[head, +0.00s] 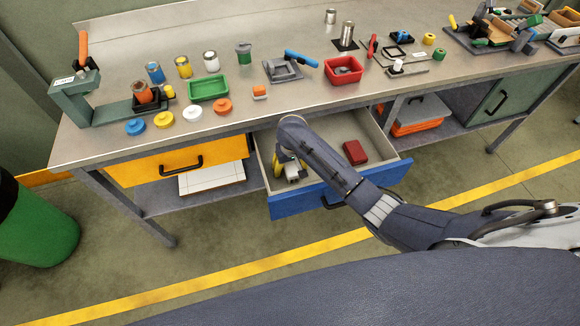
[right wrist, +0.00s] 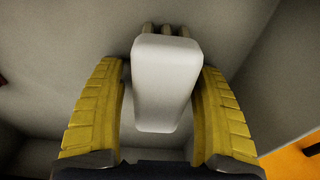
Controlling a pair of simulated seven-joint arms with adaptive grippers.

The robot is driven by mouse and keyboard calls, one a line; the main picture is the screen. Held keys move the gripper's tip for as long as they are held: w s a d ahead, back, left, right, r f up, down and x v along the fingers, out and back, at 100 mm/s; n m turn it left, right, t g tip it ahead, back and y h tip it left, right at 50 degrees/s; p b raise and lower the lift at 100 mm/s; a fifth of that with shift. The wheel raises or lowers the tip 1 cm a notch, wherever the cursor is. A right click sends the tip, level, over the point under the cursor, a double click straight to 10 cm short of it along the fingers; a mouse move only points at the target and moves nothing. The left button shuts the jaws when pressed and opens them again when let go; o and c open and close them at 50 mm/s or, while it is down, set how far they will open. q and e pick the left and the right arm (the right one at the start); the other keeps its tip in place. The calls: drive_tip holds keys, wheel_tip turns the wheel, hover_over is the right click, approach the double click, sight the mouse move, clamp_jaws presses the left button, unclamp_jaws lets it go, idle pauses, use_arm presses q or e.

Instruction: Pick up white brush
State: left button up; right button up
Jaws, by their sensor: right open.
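The white brush (right wrist: 165,85) is in the right wrist view, a pale rounded block with several short grey-white parts at its far end. It lies between the two yellow fingers of my right gripper (right wrist: 160,75). The fingers are open, with a gap beside the brush on each side. In the head view my right gripper (head: 290,166) reaches down into the open blue-fronted drawer (head: 370,183), at its left part. The brush is mostly hidden there by the gripper and arm. My left gripper is not in view.
A red box (head: 355,152) lies in the drawer, right of my arm. The workbench (head: 270,27) above holds jars, lids, a green tray (head: 208,88) and a red tray (head: 343,71). A closed yellow drawer (head: 180,162) is to the left.

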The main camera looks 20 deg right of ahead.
drive_tip(key=shift+f, duration=0.1)
drive_tip(key=c, duration=1.4)
wheel_tip(320, 180, up, 20)
idle(0.4)
idle(0.3)
